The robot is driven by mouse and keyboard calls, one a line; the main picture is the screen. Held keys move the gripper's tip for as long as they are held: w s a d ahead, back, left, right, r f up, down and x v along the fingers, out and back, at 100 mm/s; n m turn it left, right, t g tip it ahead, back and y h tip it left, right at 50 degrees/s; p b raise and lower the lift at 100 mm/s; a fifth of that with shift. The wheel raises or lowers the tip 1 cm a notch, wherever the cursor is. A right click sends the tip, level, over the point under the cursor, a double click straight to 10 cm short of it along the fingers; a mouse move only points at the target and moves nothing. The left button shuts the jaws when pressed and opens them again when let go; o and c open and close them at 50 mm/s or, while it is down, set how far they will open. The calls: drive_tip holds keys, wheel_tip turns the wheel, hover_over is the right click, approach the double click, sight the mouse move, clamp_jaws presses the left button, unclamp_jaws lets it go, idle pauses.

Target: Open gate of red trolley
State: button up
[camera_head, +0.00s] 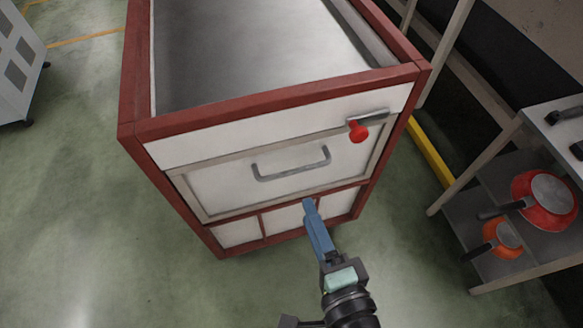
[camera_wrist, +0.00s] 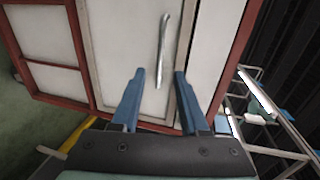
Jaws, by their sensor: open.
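The red trolley (camera_head: 262,109) stands in the middle of the head view, with a red frame and white panels. Its white gate (camera_head: 230,188) sits in the front face and looks shut. A grey bar handle (camera_head: 291,172) is on the gate. A red knob (camera_head: 357,131) on a metal latch is at the gate's upper right. My gripper (camera_head: 309,204) is in front of the trolley, below the handle in the picture. In the wrist view the handle (camera_wrist: 162,50) lies beyond and between the two blue fingers (camera_wrist: 158,80), which are apart with nothing between their tips.
A shelf rack at the right holds red and orange pans (camera_head: 545,200). A yellow rail (camera_head: 430,153) runs beside the trolley's right side. A grey cabinet (camera_head: 18,62) stands at the far left. Green floor (camera_head: 80,220) is clear at the left and front.

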sight(292, 170)
drive_tip(key=b+x, duration=0.1)
drive_tip(key=x, duration=1)
drive_tip(key=shift+w+a+b, duration=0.15)
drive_tip(key=shift+w+b, duration=0.15)
drive_tip(key=shift+b, duration=0.05)
clamp_jaws()
idle(0.8)
